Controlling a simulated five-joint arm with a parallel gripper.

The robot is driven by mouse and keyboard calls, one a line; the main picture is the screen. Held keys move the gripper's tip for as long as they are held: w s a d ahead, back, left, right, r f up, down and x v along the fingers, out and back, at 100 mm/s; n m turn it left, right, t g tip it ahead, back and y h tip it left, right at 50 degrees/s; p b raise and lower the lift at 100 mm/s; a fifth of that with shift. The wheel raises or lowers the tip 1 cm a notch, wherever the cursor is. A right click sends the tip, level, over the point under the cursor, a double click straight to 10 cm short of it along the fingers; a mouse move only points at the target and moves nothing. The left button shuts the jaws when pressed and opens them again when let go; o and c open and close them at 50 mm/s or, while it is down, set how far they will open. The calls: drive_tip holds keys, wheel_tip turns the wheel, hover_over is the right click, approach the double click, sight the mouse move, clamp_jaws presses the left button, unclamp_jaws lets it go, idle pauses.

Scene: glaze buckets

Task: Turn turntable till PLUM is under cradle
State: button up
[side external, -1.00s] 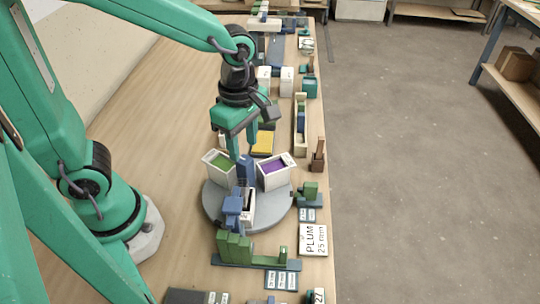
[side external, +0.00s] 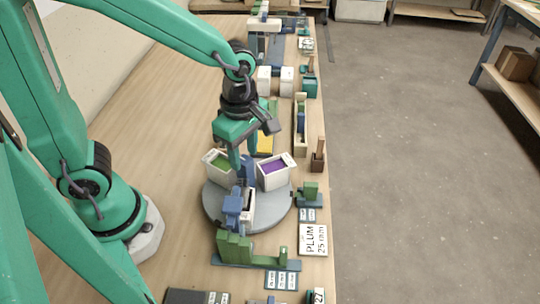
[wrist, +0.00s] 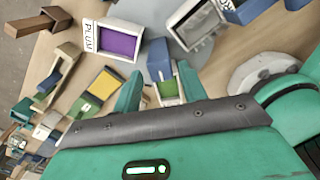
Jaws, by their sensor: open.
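The grey round turntable (side external: 212,212) carries three pale buckets. The PLUM bucket (side external: 273,173) holds purple glaze and sits at its right; its PLUM label shows in the wrist view (wrist: 110,42). A green-glaze bucket (side external: 220,163) is at the back left. A third bucket (side external: 247,207), with dark contents, is at the near side, partly behind a blue upright piece (side external: 232,208). I cannot tell whether that piece is the cradle. A blue block (side external: 248,173) stands near the middle. My gripper (side external: 244,158) is open, just above the block, between the green and purple buckets.
A green stepped block on a blue base (side external: 255,260) stands in front of the turntable. A card reading PLUM 25 mm (side external: 314,240) lies at the right. A yellow panel (side external: 265,144) and a long tray (side external: 300,127) are behind. Bare table lies at the left.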

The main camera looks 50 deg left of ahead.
drive_tip(key=shift+f, duration=0.9)
clamp_jaws()
drive_tip(key=m, duration=0.6)
drive_tip(key=shift+m, duration=1)
